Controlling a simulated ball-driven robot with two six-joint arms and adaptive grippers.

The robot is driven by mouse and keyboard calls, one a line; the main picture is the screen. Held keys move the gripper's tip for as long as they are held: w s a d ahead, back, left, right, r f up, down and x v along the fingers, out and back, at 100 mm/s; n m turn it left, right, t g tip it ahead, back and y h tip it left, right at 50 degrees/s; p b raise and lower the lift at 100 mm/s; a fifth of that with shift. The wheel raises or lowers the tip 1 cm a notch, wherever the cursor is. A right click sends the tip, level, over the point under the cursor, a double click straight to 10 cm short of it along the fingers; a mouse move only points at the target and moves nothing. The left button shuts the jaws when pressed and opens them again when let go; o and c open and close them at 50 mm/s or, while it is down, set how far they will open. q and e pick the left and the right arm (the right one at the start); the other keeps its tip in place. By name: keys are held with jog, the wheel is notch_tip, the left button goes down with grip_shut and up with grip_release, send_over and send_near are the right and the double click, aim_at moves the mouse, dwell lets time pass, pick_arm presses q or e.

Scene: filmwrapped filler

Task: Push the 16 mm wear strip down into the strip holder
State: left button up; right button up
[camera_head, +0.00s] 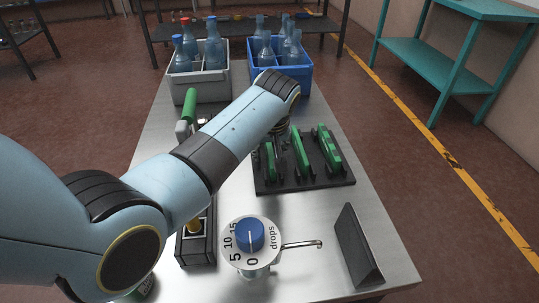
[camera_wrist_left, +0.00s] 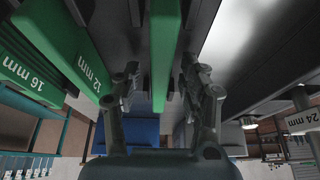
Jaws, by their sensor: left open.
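The green strip marked 16 mm (camera_wrist_left: 30,75) stands at the left of the left wrist view, beside a green strip marked 12 mm (camera_wrist_left: 82,62). An unlabelled green strip (camera_wrist_left: 165,45) runs between the fingers of my left gripper (camera_wrist_left: 160,85), which is open with a finger on each side. Contact cannot be told. In the head view, green strips (camera_head: 329,150) stand upright in a black slotted base (camera_head: 310,184), which looks like the strip holder. My left arm reaches over its left part and mostly hides the gripper there. My right gripper is out of view.
A dosing knob with a spout (camera_head: 250,236) stands near the front, beside a dark wedge (camera_head: 357,248). A narrow black block (camera_head: 196,248) is at left. A grey crate (camera_head: 205,88) and a blue crate (camera_head: 280,68) with bottles stand behind. Bare metal tabletop (camera_head: 310,215) lies in front of the base.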

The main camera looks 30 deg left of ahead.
pick_arm(q)
grip_shut()
jog(key=shift+r, duration=0.1)
dwell(0.3)
